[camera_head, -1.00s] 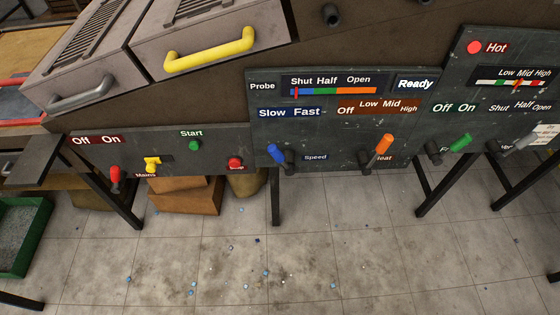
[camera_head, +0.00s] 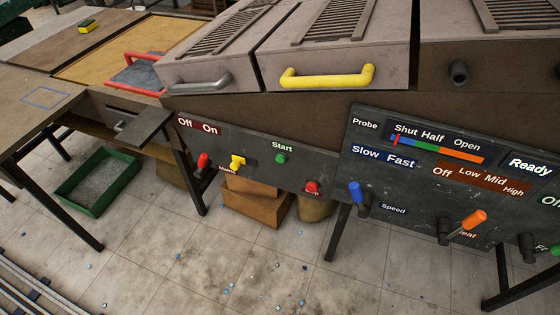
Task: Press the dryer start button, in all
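The green start button (camera_head: 281,159) sits under the "Start" label on the dark control panel (camera_head: 258,150) at the front of the dryer. The red stop button (camera_head: 312,187) is to its lower right. To its left are the yellow switch (camera_head: 238,162) and the red mains lever (camera_head: 203,160), which is below the "Off On" label. The start button is unobstructed in this view. My gripper is not in view.
The larger panel at the right carries a blue speed lever (camera_head: 355,193) and an orange heat lever (camera_head: 474,220). A yellow handle (camera_head: 328,77) projects above the panel. Cardboard boxes (camera_head: 256,203) and a green tray (camera_head: 68,184) stand on the floor below.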

